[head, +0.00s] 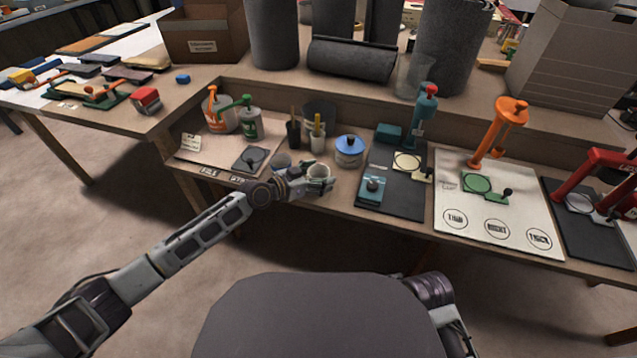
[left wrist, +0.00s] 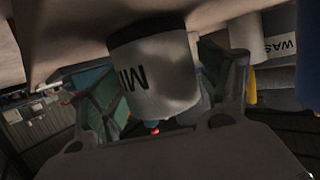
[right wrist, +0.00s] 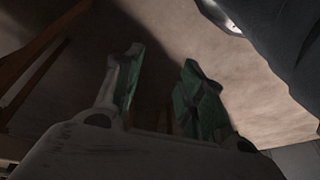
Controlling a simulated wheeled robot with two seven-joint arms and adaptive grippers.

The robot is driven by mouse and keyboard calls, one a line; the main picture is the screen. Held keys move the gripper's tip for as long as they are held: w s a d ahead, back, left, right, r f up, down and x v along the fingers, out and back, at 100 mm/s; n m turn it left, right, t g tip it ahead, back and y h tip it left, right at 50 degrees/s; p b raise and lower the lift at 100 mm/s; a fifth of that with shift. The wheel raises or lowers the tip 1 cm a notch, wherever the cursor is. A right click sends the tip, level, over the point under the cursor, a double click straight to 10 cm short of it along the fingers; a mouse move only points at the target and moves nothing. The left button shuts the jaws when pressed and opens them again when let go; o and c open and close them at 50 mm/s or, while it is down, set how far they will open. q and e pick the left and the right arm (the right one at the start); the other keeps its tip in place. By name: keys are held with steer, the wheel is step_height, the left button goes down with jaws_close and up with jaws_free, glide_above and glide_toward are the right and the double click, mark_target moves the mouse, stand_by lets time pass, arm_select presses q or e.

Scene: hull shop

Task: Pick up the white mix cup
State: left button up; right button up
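The white mix cup (head: 319,171) stands at the front edge of the bench, partly hidden by my left gripper (head: 315,184). In the left wrist view, which appears upside down, the cup (left wrist: 155,75) shows a dark band and the letters "MI". It sits between the spread fingers of the left gripper (left wrist: 165,95). The fingers look open around it; I cannot tell whether either one touches it. My right gripper (right wrist: 163,90) is open and empty in the right wrist view. It is hidden in the head view, where only part of the right arm shows.
Behind are a cup with yellow-handled tools (head: 318,137), a blue-lidded tin (head: 349,152) and bottles (head: 220,112). A dark mat (head: 400,195) with a teal press lies to the right. Floor in front is clear.

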arm_select(q)
steer(key=c, duration=0.7)
steer(key=shift+c, duration=0.2)
steer(key=shift+r+p, duration=0.4)
steer(key=shift+r, duration=0.45)
step_height(320, 180, up, 8)
steer(key=p, duration=0.2)
steer(key=shift+r+p, duration=0.15)
steer(key=shift+p, duration=0.25)
arm_select(e)
steer(key=shift+g, duration=0.4)
steer(key=shift+s+d+f, duration=0.1)
steer(key=shift+d+f, duration=0.15)
steer(key=shift+f, duration=0.95)
steer(key=shift+s+d+f, duration=0.1)
steer(key=shift+d+f, duration=0.1)
steer(key=shift+f, duration=1)
